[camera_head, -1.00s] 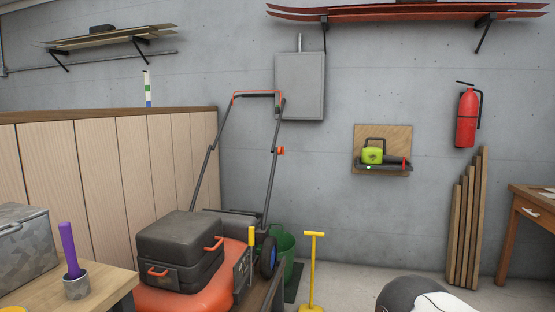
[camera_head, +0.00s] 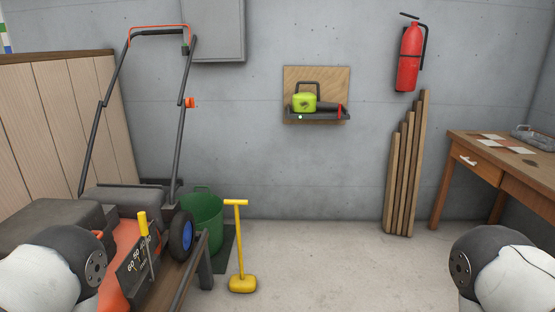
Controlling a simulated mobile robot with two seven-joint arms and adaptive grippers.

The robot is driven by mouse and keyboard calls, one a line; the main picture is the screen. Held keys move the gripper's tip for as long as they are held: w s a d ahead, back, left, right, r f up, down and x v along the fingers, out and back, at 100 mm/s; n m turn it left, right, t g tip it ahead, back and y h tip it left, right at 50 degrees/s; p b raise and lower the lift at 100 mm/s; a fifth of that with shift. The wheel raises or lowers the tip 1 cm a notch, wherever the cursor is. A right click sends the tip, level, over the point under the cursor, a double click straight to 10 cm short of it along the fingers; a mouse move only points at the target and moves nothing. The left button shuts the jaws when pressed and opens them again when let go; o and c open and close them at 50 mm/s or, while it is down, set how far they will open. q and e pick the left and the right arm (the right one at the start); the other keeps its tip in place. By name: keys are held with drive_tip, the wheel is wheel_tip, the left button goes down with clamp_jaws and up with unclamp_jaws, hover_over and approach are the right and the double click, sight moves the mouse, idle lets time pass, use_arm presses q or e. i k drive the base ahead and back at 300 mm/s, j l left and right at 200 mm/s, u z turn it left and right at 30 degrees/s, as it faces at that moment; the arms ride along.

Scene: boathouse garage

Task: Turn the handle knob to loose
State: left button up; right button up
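The lawn mower (camera_head: 115,238) stands at the left, with an orange body, a dark box and a blue-hubbed wheel. Its dark handle tubes (camera_head: 183,140) rise to an orange-topped bar. A small orange handle knob (camera_head: 190,102) sits on the right-hand tube, below the bar. Any marking on the knob is too small to read. A yellow lever stands beside a numbered scale (camera_head: 133,265) on the mower's near side. Neither gripper is in view. Only rounded links of my arms show, at the lower left and lower right, and the left one hides part of the mower.
A green bucket (camera_head: 203,215) and a yellow T-handled tool (camera_head: 240,283) stand right of the mower. A wooden partition (camera_head: 65,140) is behind it. Planks (camera_head: 405,175) lean on the wall near a desk (camera_head: 500,180). The middle floor is clear.

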sight(190, 102)
drive_tip(key=i+l, duration=0.2)
drive_tip(key=i, duration=0.35)
drive_tip(key=i+l, duration=0.25)
drive_tip(key=i, duration=0.3)
drive_tip(key=i+l+z, duration=0.1)
drive_tip(key=i, duration=0.4)
drive_tip(key=i+l, duration=0.25)
drive_tip(key=i, duration=0.3)
